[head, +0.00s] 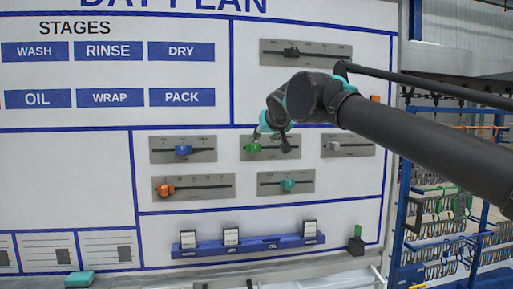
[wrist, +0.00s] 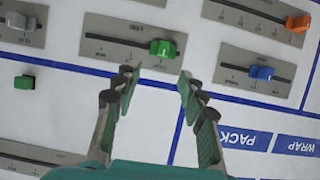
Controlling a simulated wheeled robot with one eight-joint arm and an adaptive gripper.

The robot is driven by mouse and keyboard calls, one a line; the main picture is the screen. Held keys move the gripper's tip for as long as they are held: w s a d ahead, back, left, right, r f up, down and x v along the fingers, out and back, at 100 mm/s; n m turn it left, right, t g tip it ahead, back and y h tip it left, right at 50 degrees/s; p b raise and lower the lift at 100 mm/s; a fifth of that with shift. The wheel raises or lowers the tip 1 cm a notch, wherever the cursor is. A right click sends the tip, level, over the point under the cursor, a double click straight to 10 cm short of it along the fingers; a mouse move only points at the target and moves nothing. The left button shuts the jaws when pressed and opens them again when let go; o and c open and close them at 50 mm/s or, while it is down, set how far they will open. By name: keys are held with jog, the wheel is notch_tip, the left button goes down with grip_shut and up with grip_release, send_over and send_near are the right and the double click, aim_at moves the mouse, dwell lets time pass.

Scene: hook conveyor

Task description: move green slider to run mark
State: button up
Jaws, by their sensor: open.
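The green slider (head: 253,147) sits near the left end of the slot in its grey plate (head: 270,155) on the white board in the head view. In the wrist view the slider (wrist: 163,48) is near the right end of its slot, and the plate (wrist: 110,52) carries small labels too small to read. My gripper (head: 272,130) is in front of this plate. In the wrist view my gripper (wrist: 155,80) is open and empty, its fingertips apart, with the slider just beyond the gap. The arm hides part of the board.
Neighbouring plates hold a blue slider (head: 183,150), a pale grey slider (head: 335,146), an orange slider (head: 166,190) and a teal slider (head: 288,184). A black slider (head: 291,52) is above. A separate green block (wrist: 24,82) is on the board. A blue rail (head: 265,244) runs below.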

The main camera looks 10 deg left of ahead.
jog(key=r, duration=0.1)
send_near(255, 145)
jog(key=x, duration=0.9)
jog(key=shift+w+f, duration=0.25)
jog(key=shift+w, duration=0.1)
jog(key=shift+c, duration=0.3)
grip_shut()
